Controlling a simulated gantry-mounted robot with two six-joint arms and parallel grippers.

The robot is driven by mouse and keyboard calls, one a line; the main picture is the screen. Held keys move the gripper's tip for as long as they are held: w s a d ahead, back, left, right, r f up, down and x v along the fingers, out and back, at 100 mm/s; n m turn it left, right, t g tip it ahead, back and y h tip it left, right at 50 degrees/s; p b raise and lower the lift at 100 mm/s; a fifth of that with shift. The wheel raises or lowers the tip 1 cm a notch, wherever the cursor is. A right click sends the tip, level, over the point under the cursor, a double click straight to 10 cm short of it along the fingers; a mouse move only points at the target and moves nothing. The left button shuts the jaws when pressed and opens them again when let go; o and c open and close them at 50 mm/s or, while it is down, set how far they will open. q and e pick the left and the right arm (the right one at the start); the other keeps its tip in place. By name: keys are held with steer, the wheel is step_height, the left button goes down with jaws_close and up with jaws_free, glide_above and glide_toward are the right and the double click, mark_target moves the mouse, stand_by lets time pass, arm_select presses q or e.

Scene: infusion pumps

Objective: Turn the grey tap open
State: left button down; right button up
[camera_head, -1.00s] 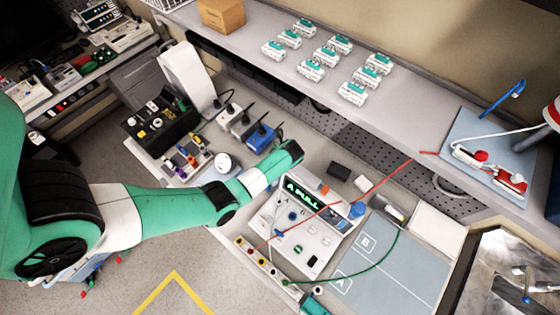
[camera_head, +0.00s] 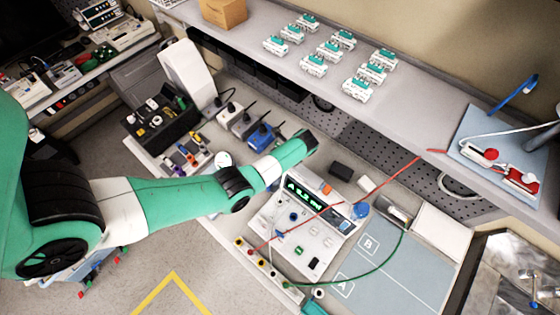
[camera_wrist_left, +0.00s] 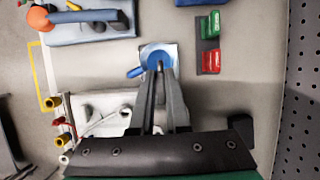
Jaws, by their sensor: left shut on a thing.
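My left gripper (camera_wrist_left: 160,70) is shut in the left wrist view. Its fingertips are together at the middle of a blue round tap (camera_wrist_left: 150,53), which has a short blue lever (camera_wrist_left: 135,73) to the left and stands on a pale square plate. How the jaws grip it is hidden by the fingers. In the head view my left forearm reaches over the bench, and the fingers are hidden under the wrist. I cannot single out a clearly grey tap under the gripper. A metal sink tap (camera_head: 527,285) stands far right, away from the gripper. My right gripper is not seen.
Green (camera_wrist_left: 210,25) and red (camera_wrist_left: 210,62) blocks stand beside the tap. A perforated panel (camera_head: 375,150) and shelf run behind.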

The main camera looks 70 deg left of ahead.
arm_select(q)
steer(key=c, duration=1.2)
jaws_free()
steer(key=p+v, duration=0.1)
steer(key=v, duration=1)
steer(key=shift+d+r, duration=0.15)
steer(key=shift+r, duration=0.1)
